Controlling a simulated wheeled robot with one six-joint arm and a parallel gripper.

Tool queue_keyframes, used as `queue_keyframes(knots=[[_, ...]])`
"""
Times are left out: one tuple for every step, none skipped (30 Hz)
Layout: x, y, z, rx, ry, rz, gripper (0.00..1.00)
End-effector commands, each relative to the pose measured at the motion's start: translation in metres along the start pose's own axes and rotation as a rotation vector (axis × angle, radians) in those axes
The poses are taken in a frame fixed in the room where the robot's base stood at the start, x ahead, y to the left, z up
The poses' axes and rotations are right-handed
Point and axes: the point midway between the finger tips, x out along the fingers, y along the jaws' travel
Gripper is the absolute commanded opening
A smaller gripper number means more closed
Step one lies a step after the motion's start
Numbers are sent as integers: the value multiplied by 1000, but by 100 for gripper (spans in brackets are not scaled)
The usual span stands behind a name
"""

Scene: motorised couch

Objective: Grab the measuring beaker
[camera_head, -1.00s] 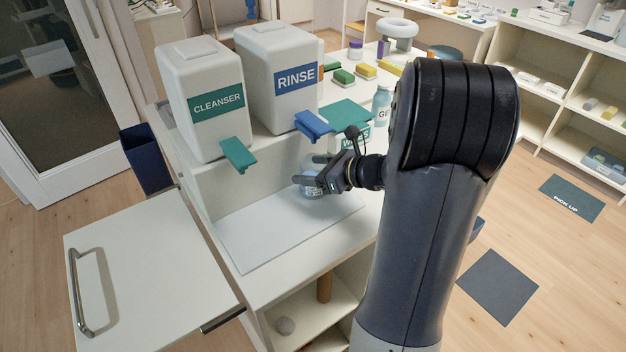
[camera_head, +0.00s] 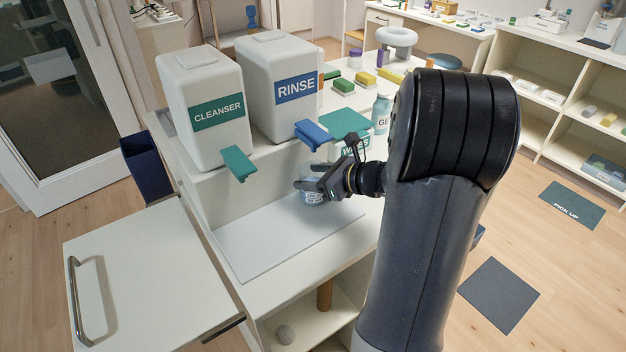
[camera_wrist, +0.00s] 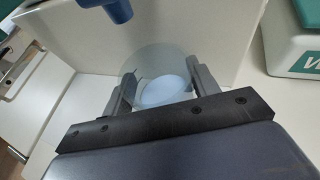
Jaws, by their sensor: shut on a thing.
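The measuring beaker (camera_head: 311,197) is a small clear vessel with markings, below the blue lever of the RINSE dispenser (camera_head: 281,93). My gripper (camera_head: 308,190) is shut on it, with a finger on each side. In the wrist view the beaker (camera_wrist: 160,80) shows as a clear round vessel between the two fingers of my gripper (camera_wrist: 160,92), with a pale bluish bottom. The blue spout (camera_wrist: 112,8) is at the top of the wrist view. Part of the beaker is hidden by the gripper in the head view.
The CLEANSER dispenser (camera_head: 203,108) with its green lever (camera_head: 238,163) stands to the left. A pale board (camera_head: 285,240) lies on the counter in front. A WIPES box (camera_wrist: 305,60) stands close at right.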

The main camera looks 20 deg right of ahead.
Motion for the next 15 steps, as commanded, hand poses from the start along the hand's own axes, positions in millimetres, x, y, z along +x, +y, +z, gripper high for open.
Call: queue_keyframes(knots=[[-2, 0, 5, -4, -1, -1, 31], [-3, 0, 8, -4, -1, -1, 31], [-5, 0, 13, -4, -2, -2, 31], [-7, 0, 16, -5, -2, -2, 31], [-8, 0, 21, -4, -3, -2, 31], [-11, 0, 27, -6, -2, -2, 31], [-13, 0, 33, -6, -2, -2, 31], [-18, -1, 28, 0, -1, -4, 31], [-25, -2, 23, 2, 0, -6, 31], [-31, -2, 20, 2, 0, -6, 31], [-36, -2, 18, 2, 0, -7, 31], [-44, -1, 15, 3, -1, -7, 31], [-50, -2, 12, 3, 0, -7, 31], [-56, -2, 10, 3, 0, -7, 31], [-63, -2, 7, 2, 0, -7, 31]])
